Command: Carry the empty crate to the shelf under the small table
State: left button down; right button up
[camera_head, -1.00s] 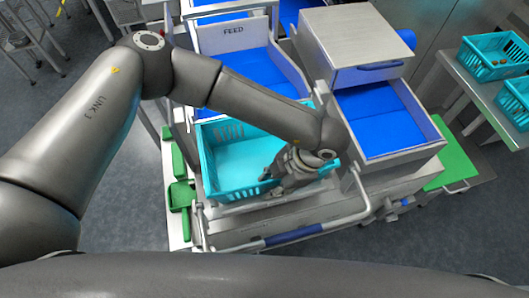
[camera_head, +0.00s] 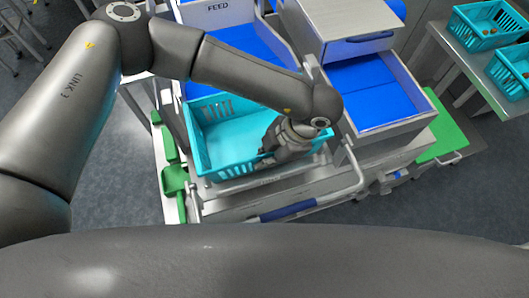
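The empty teal crate (camera_head: 202,151) sits at the front of the grey sorting station, in front of the blue-lined trays. Its inside is bare where I see it. My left gripper (camera_head: 266,153) is at the crate's front right part, with its fingers low at the front wall. The gripper's own body and wrist hide its fingertips and part of the crate's right side, so I cannot tell whether it grips the rim. My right gripper is not in view. I cannot make out a shelf under a small table.
A steel table (camera_head: 470,68) at the right holds two teal crates (camera_head: 485,38), at least one with a few small items inside. A bar handle with a blue grip (camera_head: 287,209) runs along the station's front. Green scoops (camera_head: 174,180) lie at its left. Grey floor is open at lower left.

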pick_arm(q)
notch_tip(320, 180, up, 10)
jog(key=shift+f+b, duration=0.25)
jog(key=shift+b, duration=0.9)
notch_tip(320, 180, up, 5)
jog(key=shift+r+p, duration=0.1)
jog(key=shift+p, duration=0.45)
